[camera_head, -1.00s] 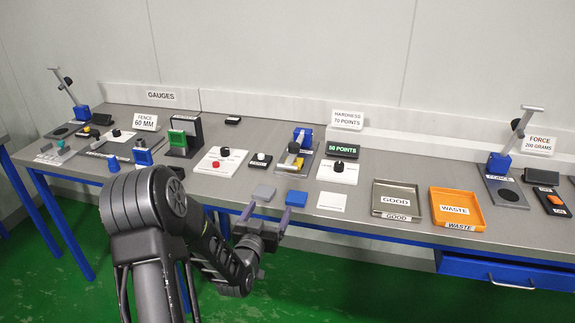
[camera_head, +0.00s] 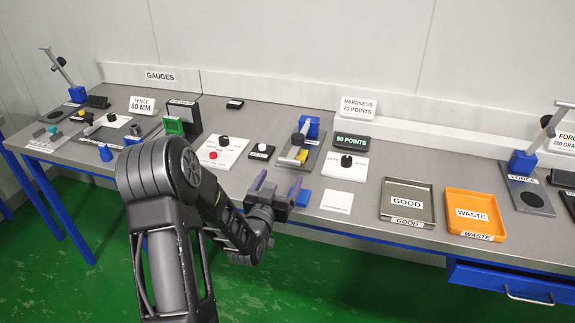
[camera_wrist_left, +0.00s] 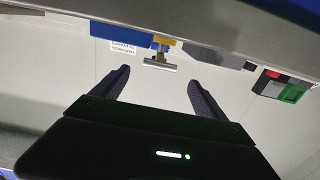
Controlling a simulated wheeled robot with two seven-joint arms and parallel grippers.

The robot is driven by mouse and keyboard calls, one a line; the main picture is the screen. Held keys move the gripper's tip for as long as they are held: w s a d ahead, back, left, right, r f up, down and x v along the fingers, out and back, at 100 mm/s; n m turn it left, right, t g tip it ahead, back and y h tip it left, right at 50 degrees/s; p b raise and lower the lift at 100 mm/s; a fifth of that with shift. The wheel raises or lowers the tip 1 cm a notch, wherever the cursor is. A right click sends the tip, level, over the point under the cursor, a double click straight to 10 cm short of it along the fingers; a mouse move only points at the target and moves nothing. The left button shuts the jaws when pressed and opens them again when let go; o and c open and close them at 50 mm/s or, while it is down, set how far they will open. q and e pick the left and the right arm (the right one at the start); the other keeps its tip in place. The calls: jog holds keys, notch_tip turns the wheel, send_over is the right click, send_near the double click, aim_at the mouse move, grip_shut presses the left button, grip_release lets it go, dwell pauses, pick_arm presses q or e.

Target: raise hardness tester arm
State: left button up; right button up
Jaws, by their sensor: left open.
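The hardness tester (camera_head: 309,128) stands near the middle of the bench, with a blue post, a grey base and a yellow part. Its silver arm (camera_head: 297,139) lies low over the base, unlike the upright arms of the similar stands at both ends. In the left wrist view the arm's silver crossbar (camera_wrist_left: 160,63) shows ahead, between the fingers and apart from them. My left gripper (camera_head: 275,185) is open and empty, in front of the tester at the bench's front side. My right gripper is in neither view.
A dial plate (camera_head: 357,168) and a green-lit points display (camera_head: 352,141) stand right of the tester. The GOOD tray (camera_head: 384,200) and orange WASTE tray (camera_head: 494,215) are farther right. A blue block (camera_head: 303,198) lies beside the gripper. A white square (camera_head: 338,201) lies near the front edge.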

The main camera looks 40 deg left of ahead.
aim_at(289, 163)
pick_arm(q)
jog(key=p+x, duration=0.1)
jog(key=x, duration=0.5)
jog(key=shift+r+p, duration=0.1)
jog(key=shift+p, duration=0.2)
jog(key=shift+w+a, duration=0.25)
jog(key=shift+w, duration=0.3)
grip_shut()
